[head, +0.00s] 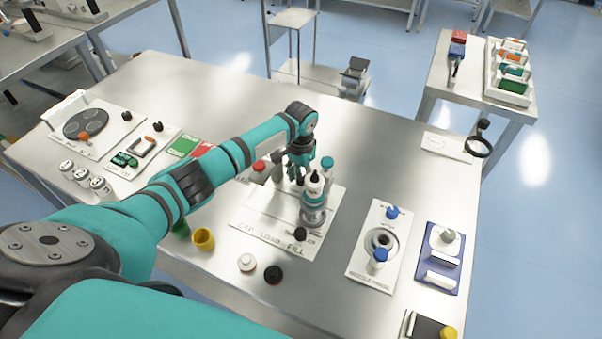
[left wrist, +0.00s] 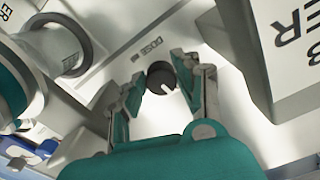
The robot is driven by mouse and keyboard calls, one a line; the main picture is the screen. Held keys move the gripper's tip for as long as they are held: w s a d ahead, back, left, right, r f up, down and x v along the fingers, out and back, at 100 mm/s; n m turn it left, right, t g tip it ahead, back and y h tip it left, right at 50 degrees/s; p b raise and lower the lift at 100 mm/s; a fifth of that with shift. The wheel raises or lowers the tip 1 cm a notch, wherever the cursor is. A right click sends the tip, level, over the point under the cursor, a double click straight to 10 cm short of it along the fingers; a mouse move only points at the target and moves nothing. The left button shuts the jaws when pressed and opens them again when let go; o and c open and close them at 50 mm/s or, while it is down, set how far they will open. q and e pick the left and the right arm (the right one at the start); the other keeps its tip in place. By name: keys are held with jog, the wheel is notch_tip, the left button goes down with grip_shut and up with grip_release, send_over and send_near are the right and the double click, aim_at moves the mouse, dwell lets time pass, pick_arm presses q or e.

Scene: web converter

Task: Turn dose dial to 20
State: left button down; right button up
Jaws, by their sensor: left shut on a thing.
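The dose dial (left wrist: 157,74) is a small round black knob with a white pointer mark, set on a white panel beside the printed word DOSE in the left wrist view. My left gripper (left wrist: 162,88) has its fingers on either side of the dial and is shut on it. The pointer mark shows between the fingers; no scale numbers can be read. In the head view my left gripper (head: 302,162) is at the back of the white CAP LOAD FILL panel (head: 258,222), where the dial is hidden behind it. My right gripper is not in view.
A clear-bodied bottle station (head: 313,205) stands just in front of my left gripper, with a teal-capped bottle (head: 327,165) close by. A red-capped item (head: 259,168) is to the left.

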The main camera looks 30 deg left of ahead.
aim_at(301, 177)
pick_arm(q)
jog(key=shift+w+r+m, duration=0.1)
jog(key=shift+m, duration=0.4)
jog(key=c, duration=0.9)
grip_release()
jog(key=shift+c, duration=0.2)
notch_tip(301, 177, up, 12)
